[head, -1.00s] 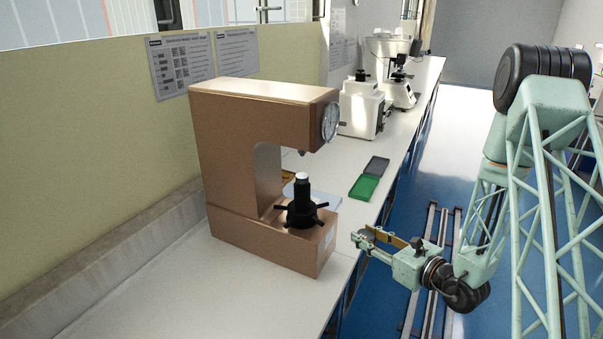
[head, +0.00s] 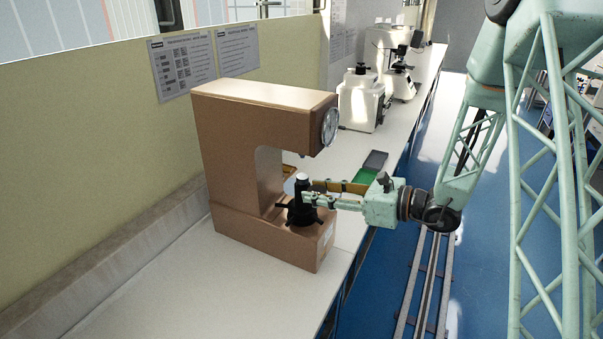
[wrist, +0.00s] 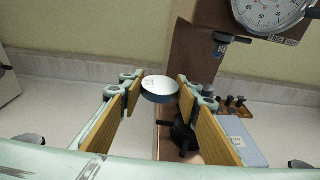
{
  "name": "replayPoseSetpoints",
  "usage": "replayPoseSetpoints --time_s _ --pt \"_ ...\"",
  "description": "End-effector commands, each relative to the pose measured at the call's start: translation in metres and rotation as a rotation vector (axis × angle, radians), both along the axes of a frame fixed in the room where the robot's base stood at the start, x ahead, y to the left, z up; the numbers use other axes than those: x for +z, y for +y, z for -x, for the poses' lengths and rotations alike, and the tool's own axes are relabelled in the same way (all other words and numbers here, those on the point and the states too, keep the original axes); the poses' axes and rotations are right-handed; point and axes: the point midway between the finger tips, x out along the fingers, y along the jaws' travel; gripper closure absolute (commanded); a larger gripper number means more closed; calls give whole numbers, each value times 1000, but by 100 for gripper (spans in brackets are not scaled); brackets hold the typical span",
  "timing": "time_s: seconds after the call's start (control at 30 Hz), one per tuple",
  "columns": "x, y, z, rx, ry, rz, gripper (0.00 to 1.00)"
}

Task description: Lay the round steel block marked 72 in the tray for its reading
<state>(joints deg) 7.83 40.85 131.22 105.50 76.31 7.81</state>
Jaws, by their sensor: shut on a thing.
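A round steel block (wrist: 160,85) with a shiny top and dark side sits between the fingertips of my gripper (wrist: 158,90) in the wrist view. Faint marks on its top are too small to read. In the head view my gripper (head: 309,192) reaches in from the right at the top of the brown tester's black anvil post (head: 301,211). The block's pale top (head: 303,178) shows there; I cannot tell whether it still touches the anvil. A green tray (head: 364,177) lies behind my gripper, partly hidden, with a dark grey tray part (head: 376,160) beyond it.
The brown hardness tester (head: 248,120) has its head and dial (head: 329,126) overhanging the anvil. A pale pad (wrist: 245,142) lies beside the tester. White instruments (head: 362,98) stand farther along the bench. The bench front (head: 185,295) is clear.

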Motion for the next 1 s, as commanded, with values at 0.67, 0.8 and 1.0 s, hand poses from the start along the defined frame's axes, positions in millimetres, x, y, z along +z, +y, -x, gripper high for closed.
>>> replayPoseSetpoints --time_s 0.67,0.8,1.0 --pt "11 9 0 28 -1 -1 86" --pt "10 13 -11 29 -1 1 86" --pt "7 21 -39 27 -3 0 86"
